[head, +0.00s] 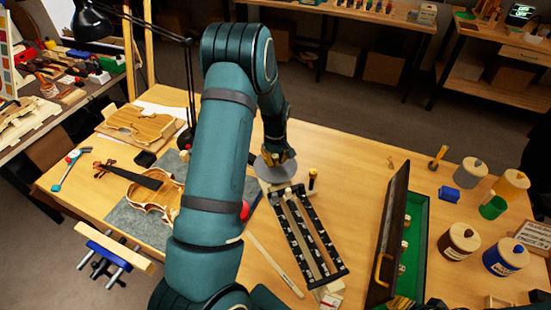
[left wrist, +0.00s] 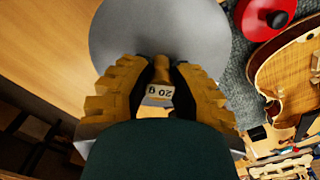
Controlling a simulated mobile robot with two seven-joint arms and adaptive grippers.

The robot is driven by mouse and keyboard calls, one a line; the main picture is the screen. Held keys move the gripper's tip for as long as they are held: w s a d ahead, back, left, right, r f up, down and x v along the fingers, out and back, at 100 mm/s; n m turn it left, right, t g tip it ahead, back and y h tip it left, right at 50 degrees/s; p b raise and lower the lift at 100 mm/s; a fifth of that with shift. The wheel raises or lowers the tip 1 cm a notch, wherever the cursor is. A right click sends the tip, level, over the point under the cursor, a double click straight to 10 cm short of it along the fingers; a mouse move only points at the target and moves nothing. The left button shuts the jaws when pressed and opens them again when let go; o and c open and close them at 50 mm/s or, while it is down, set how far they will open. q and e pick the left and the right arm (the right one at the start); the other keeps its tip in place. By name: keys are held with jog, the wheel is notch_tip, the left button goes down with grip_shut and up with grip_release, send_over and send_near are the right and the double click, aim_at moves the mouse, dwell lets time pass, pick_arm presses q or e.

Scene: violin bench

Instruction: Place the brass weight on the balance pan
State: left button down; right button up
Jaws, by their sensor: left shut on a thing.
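My left gripper (head: 277,158) is at the far end of the bench, over the round grey balance pan (head: 266,174). In the left wrist view the two yellow ridged fingers of this gripper (left wrist: 160,92) are shut on the brass weight (left wrist: 183,75), which carries a white "20 g" label that reads upside down. The grey pan (left wrist: 158,25) spreads behind the weight and fingertips. I cannot tell whether the weight touches the pan. In the head view the fingers mostly hide the weight. My right gripper is not in view.
A black-framed rack (head: 305,237) lies just in front of the pan, with a small dark and brass post (head: 312,180) beside it. A violin (head: 150,198) lies left of my arm. An open green-lined case (head: 414,245) and several jars (head: 459,243) stand at right.

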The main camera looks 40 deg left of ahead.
aim_at(275, 157)
pick_arm(q)
jog(key=shift+f, duration=0.15)
jog(key=c, duration=0.9)
grip_release()
jog(key=shift+c, duration=0.2)
notch_tip(275, 157, up, 12)
jog(key=shift+r, duration=0.25)
jog(key=shift+s+d+f, duration=0.1)
